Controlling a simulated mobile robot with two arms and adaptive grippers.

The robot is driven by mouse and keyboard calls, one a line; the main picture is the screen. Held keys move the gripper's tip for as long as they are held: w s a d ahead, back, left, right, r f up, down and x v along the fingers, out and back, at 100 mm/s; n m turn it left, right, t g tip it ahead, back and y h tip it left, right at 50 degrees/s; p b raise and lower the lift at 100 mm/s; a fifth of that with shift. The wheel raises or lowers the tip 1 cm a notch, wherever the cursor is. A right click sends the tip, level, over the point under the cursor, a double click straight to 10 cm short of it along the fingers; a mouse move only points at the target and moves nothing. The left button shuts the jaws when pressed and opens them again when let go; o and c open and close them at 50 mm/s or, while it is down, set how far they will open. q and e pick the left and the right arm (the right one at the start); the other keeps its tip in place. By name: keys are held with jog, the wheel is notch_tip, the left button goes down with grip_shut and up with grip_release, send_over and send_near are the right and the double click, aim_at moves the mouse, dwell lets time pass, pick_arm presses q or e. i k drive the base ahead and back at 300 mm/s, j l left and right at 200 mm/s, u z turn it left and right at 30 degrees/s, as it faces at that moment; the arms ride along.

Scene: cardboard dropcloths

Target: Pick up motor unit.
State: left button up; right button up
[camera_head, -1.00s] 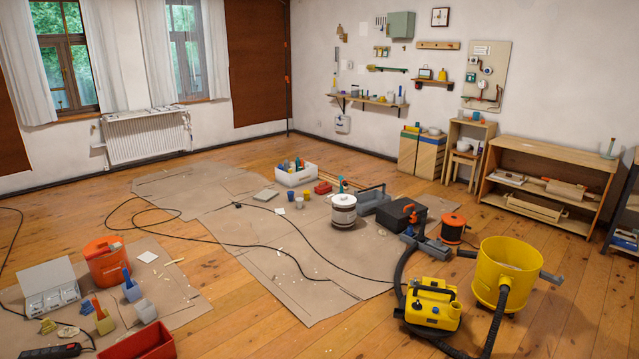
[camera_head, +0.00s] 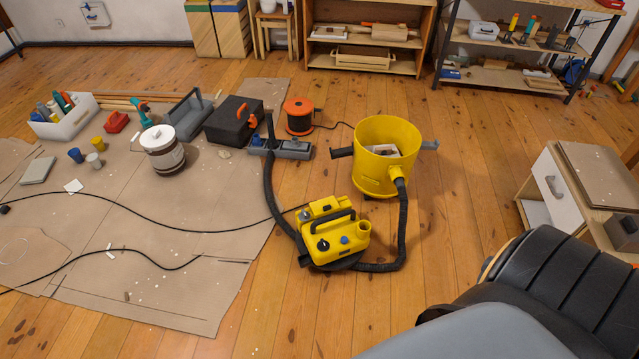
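The motor unit (camera_head: 333,234) is a yellow housing with a dark carry handle, black and blue knobs and a yellow port on top. It sits upright on the wooden floor, just right of the brown dropcloth. A black hose (camera_head: 402,232) runs from beside it up to the open yellow drum (camera_head: 363,183). Another hose (camera_head: 277,205) leads up to a grey floor nozzle (camera_head: 282,148). Neither of my grippers is in view. A grey and black part of my own body fills the lower right corner.
Cardboard dropcloths (camera_head: 150,235) cover the left floor, crossed by a black cable. A paint bucket (camera_head: 162,150), black toolbox (camera_head: 233,121) and orange cable reel (camera_head: 299,116) stand behind. A small cabinet (camera_head: 553,188) stands at right. Floor before the motor unit is clear.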

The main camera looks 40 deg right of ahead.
aim_at(346, 222)
jog(key=i+j+z, duration=0.1)
jog(key=i+z, duration=0.3)
jog(key=i+j+z, duration=0.2)
jog(key=z, duration=0.2)
jog(key=i+j+z, duration=0.8)
jog(key=k+l, duration=0.1)
